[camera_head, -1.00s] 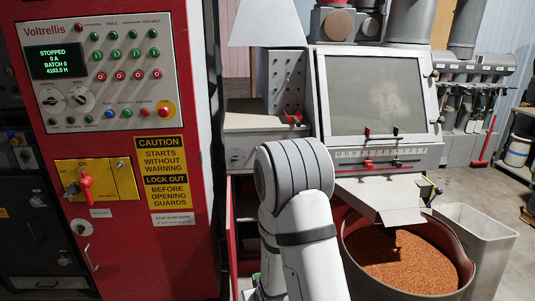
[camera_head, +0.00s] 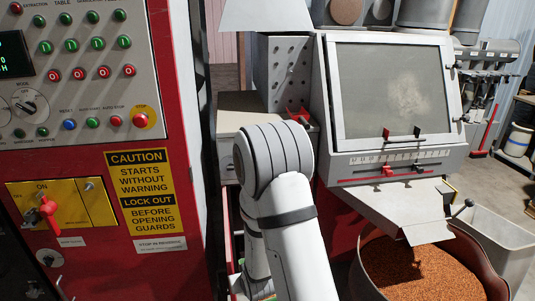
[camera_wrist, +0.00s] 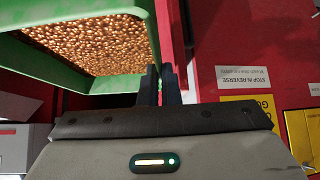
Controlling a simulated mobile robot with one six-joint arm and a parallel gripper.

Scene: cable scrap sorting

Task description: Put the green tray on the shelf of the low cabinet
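The green tray (camera_wrist: 95,86) fills the upper left of the wrist view and holds many copper-coloured granules. My gripper (camera_wrist: 161,72) has its two dark fingers close together at the tray's near right corner. They appear shut on its green wall, though the contact is partly hidden. In the head view my arm hides the gripper and most of the tray; only small bits of green show low beside the arm. I cannot make out the low cabinet or its shelf in either view.
A red control cabinet (camera_head: 185,215) with a yellow caution sign stands at the left. A grey separator machine (camera_head: 400,165) stands right of my arm, above a tub of orange-brown granules (camera_head: 420,275). A grey bin (camera_head: 505,240) stands beside it. Open floor shows at far right.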

